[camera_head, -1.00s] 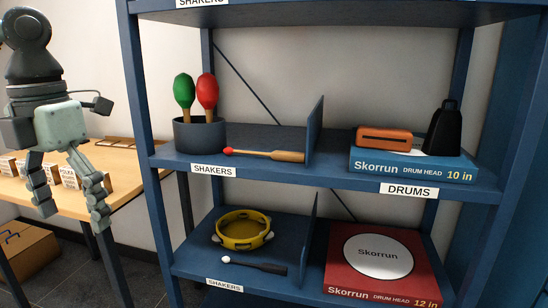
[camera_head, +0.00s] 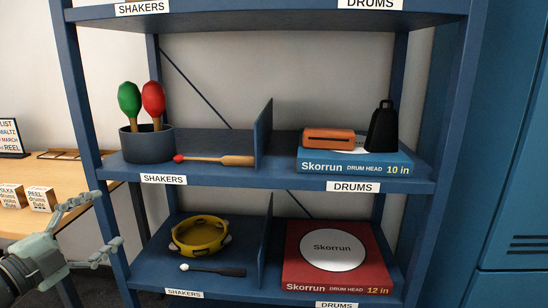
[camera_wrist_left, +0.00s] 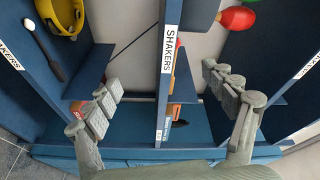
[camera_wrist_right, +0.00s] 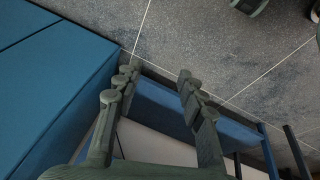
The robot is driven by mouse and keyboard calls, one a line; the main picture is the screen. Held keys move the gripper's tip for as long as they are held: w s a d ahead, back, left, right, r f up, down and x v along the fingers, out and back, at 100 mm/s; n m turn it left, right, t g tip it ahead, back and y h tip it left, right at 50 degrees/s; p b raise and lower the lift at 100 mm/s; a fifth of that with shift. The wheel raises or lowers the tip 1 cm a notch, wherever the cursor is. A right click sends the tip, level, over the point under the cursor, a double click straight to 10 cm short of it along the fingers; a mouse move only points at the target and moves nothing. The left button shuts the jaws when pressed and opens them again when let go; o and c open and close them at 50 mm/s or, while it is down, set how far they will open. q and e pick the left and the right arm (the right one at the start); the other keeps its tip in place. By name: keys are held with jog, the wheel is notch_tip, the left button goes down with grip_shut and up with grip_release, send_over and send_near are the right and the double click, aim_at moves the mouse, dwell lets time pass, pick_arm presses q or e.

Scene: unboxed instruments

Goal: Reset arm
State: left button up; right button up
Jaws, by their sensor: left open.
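My left gripper (camera_head: 106,221) is open and empty at the lower left of the head view, in front of the shelf's left post. In the left wrist view its fingers (camera_wrist_left: 160,85) are spread wide, with shelf boards and a "SHAKERS" label beyond them. My right gripper (camera_wrist_right: 158,76) shows only in the right wrist view. Its fingers stand apart with nothing between them, above the grey tiled floor and a blue board.
The blue shelf (camera_head: 215,184) holds maracas in a pot (camera_head: 147,145), a mallet (camera_head: 215,160), a tambourine (camera_head: 200,234), a cowbell (camera_head: 382,128) and drum head boxes (camera_head: 355,163). A wooden table (camera_head: 75,170) stands left. Blue lockers (camera_head: 510,190) stand right.

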pick_arm(q)
jog(key=s+a+f+n+g+y, duration=0.25)
jog(key=f+n, duration=0.25)
jog(key=f, duration=0.3)
jog(key=s+a+f+n+g+y, duration=0.1)
jog(key=s+f+n+y, duration=0.25)
jog(key=f, duration=0.45)
jog(key=s+a+f+n+g+y, duration=0.2)
jog(key=f+n+y, duration=0.25)
jog(key=f, duration=0.35)
jog(key=s+d+f+n+g+h, duration=0.1)
jog(key=s+d+f+n+g, duration=0.1)
jog(key=s+d+f+g, duration=0.2)
jog(key=s+d+f+n+g+h+p, duration=0.1)
jog(key=s+d+f+g, duration=0.3)
jog(key=s+d+f, duration=0.4)
jog(key=s+f+n, duration=0.1)
jog(key=s+f, duration=0.3)
jog(key=s, duration=0.1)
jog(key=shift+s+d+n, duration=0.25)
jog(key=shift+s+n, duration=0.05)
pick_arm(e)
notch_tip(320, 180, down, 3)
jog(key=shift+a+f, duration=0.1)
jog(key=shift+a, duration=0.05)
